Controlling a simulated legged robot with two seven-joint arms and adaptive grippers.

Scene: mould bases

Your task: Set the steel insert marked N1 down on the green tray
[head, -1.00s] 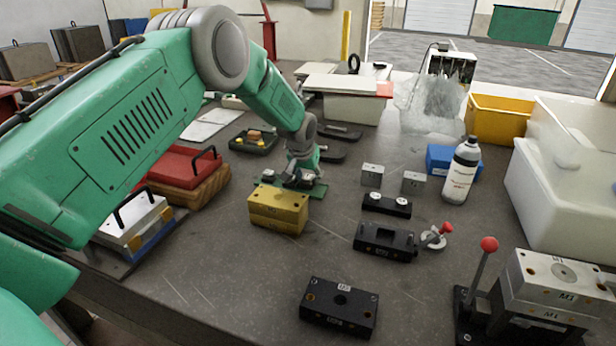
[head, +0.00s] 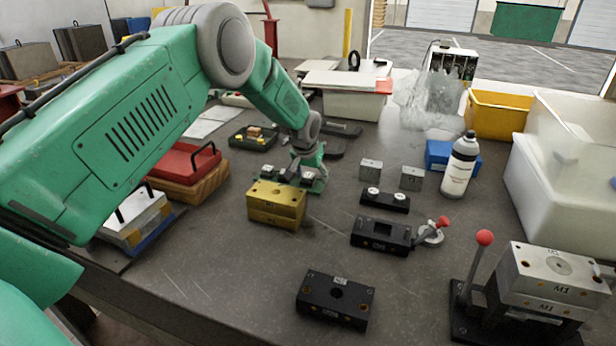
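My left gripper (head: 290,176) reaches down at the green tray (head: 319,186), behind a yellow block. Small grey metal pieces show around its fingers. I cannot tell whether they are finger parts or an insert, and the yellow block hides part of this spot. Only the right end and a strip of the tray show. Two small steel blocks, one on the left (head: 371,169) and one on the right (head: 411,178), stand on the table right of the tray. Their marks are too small to read, so I cannot pick out N1. My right gripper is not in view.
The yellow block (head: 276,205) stands just in front of the tray. Black mould parts (head: 381,235) (head: 335,300), a spray can (head: 459,165) and a red-knobbed lever (head: 484,238) stand to the right. The table's front-left middle is clear.

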